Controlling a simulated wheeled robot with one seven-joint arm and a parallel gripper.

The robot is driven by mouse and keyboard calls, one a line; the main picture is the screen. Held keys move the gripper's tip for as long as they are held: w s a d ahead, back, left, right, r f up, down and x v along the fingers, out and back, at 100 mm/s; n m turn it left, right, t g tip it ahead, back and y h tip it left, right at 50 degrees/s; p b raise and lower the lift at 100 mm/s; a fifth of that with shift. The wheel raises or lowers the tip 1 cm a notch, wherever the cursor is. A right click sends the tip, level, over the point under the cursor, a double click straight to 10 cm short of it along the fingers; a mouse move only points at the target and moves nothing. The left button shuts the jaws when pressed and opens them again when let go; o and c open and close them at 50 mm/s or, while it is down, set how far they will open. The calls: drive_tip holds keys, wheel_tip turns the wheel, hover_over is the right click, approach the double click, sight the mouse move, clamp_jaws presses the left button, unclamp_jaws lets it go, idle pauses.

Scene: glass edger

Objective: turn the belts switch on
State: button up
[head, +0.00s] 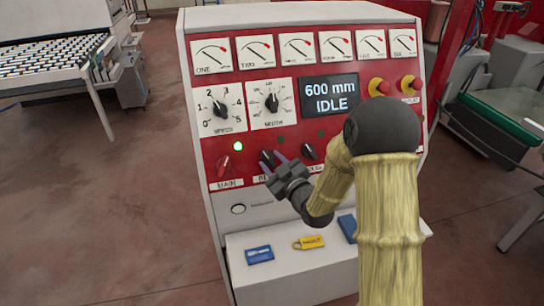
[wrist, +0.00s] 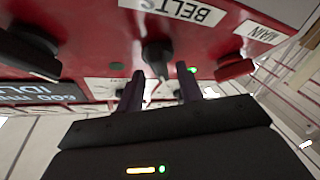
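The belts switch (head: 266,158) is a black knob on the red panel, partly covered by my gripper in the head view. In the wrist view, which is upside down, the belts switch (wrist: 157,56) sits by its BELTS label (wrist: 172,10). My gripper (wrist: 162,84) is open, its two dark fingers apart on either side of the line to the knob. In the head view my gripper (head: 272,163) is right at the knob. Whether the fingers touch it I cannot tell. A dark lamp (head: 280,140) is above the belts switch.
The red main switch (head: 223,166) is left of the belts switch, with a lit green lamp (head: 238,146) above it. Another black switch (head: 309,151) is close on the right. The display (head: 329,96) reads 600 mm IDLE. Several items lie on the lower ledge (head: 285,275).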

drive_tip(key=shift+w+a, duration=0.15)
drive_tip(key=shift+w, duration=0.1)
clamp_jaws()
